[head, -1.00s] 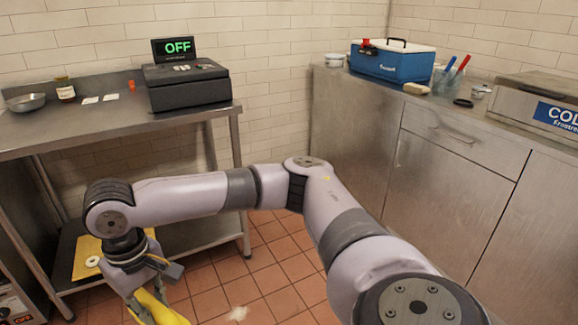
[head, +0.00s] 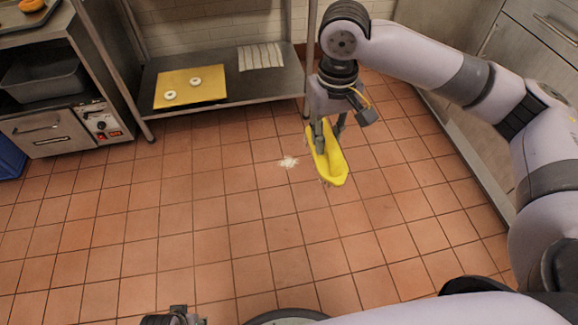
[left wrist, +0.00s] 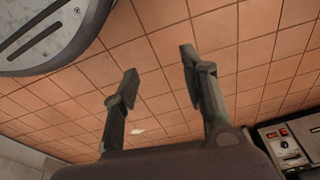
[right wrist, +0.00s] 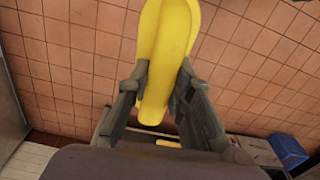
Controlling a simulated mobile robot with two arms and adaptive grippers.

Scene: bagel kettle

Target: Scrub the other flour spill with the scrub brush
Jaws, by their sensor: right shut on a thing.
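A white flour spill (head: 288,162) lies on the red tile floor in the head view, near the foot of the steel table. It also shows as a small pale patch in the left wrist view (left wrist: 137,131). My right gripper (head: 328,133) is shut on the yellow scrub brush (head: 330,163) and holds it to the right of the spill, apparently above the floor. In the right wrist view the brush (right wrist: 166,50) sits between both fingers. My left gripper (left wrist: 157,85) is open and empty in its wrist view; only its top shows at the bottom of the head view.
A steel table's lower shelf (head: 215,62) holds a yellow board (head: 190,88) with two white rings and a striped cloth (head: 261,56). An oven unit (head: 66,130) stands at the left, cabinets (head: 480,110) at the right. The middle floor is clear.

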